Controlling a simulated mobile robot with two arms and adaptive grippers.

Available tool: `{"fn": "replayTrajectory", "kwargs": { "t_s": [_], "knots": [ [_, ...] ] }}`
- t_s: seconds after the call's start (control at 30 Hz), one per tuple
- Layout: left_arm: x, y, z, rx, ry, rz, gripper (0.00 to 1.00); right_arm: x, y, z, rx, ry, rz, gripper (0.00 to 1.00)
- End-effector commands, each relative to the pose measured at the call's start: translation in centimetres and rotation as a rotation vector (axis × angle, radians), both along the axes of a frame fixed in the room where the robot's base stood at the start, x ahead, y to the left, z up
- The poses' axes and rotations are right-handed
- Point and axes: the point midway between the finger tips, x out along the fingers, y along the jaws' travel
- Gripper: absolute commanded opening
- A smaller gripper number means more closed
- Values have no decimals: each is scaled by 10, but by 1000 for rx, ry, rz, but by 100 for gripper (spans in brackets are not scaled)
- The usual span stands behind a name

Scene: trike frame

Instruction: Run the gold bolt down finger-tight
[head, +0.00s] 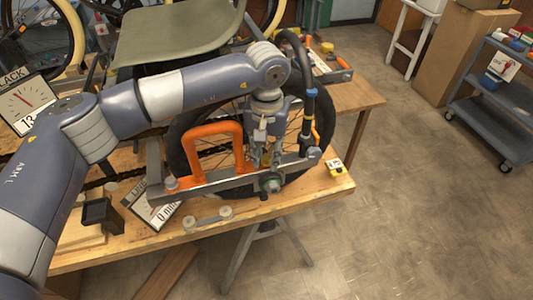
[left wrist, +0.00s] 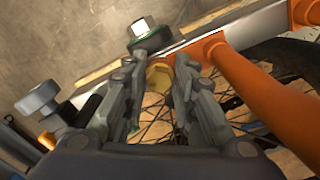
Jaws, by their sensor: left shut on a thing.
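The gold bolt (left wrist: 160,76) shows as a gold hex head between the fingertips of my left gripper (left wrist: 158,68) in the left wrist view. The gripper is shut on it. In the head view my left gripper (head: 265,148) points down at the metal bar (head: 230,182) in front of the wheel, and its fingers mostly hide the bolt. How far the bolt is in cannot be seen. A dark round fitting with a hex nut (left wrist: 143,30) sits just beyond the bolt; it also shows in the head view (head: 270,183). My right gripper is not in view.
An orange handle (head: 213,131) rises from the bar beside my gripper. The spoked wheel (head: 185,128) stands behind it. Open floor lies right.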

Motion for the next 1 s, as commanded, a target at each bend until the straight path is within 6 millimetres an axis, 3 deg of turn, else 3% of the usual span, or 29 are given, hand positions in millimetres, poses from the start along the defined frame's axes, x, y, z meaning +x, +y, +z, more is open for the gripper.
{"fn": "replayTrajectory", "kwargs": {
  "t_s": [0.6, 0.9, 0.93, 0.97, 1.0],
  "knots": [
    [2, 2, 0, 0, 0, -592, 12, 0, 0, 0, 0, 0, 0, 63],
    [2, 2, -1, -1, -1, -627, 12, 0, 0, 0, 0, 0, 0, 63],
    [2, 2, -1, 0, 0, -627, 30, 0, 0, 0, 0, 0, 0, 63],
    [2, 2, -1, 0, 0, -626, 36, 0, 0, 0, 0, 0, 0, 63],
    [2, 2, -1, 0, 0, -626, 36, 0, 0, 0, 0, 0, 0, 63]
  ]
}}
